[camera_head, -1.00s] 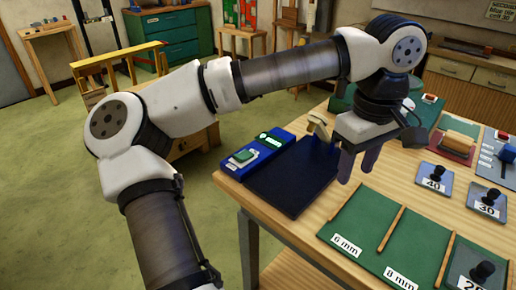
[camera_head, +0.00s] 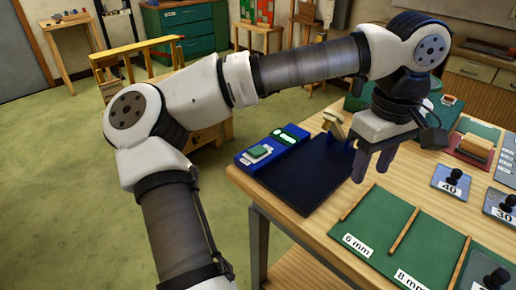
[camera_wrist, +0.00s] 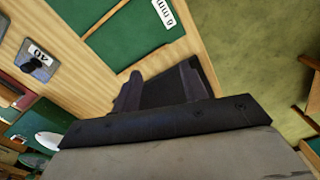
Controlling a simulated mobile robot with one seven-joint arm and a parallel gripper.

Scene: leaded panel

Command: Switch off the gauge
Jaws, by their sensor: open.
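The gauge (camera_head: 246,162) is a blue unit at the table's near-left edge, with a lit green readout (camera_head: 290,134) and a pale green raised button (camera_head: 259,152). A dark flat plate (camera_head: 305,180) adjoins it on the right, with a beige block-like piece at its far corner. The readout's figures are too small to read surely. My gripper (camera_head: 371,166) is open and empty, above the table to the right of the dark plate and apart from the button. In the wrist view the gripper (camera_wrist: 160,88) has the dark plate behind its fingers; the button is not seen there.
Green boards with wooden strips, labelled 6 mm (camera_head: 360,228) and 8 mm (camera_head: 425,255), lie in front on the table (camera_head: 300,222). Black-knobbed plates marked 40 (camera_head: 452,183) and 30 stand right. A red tray with a wooden block lies behind.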

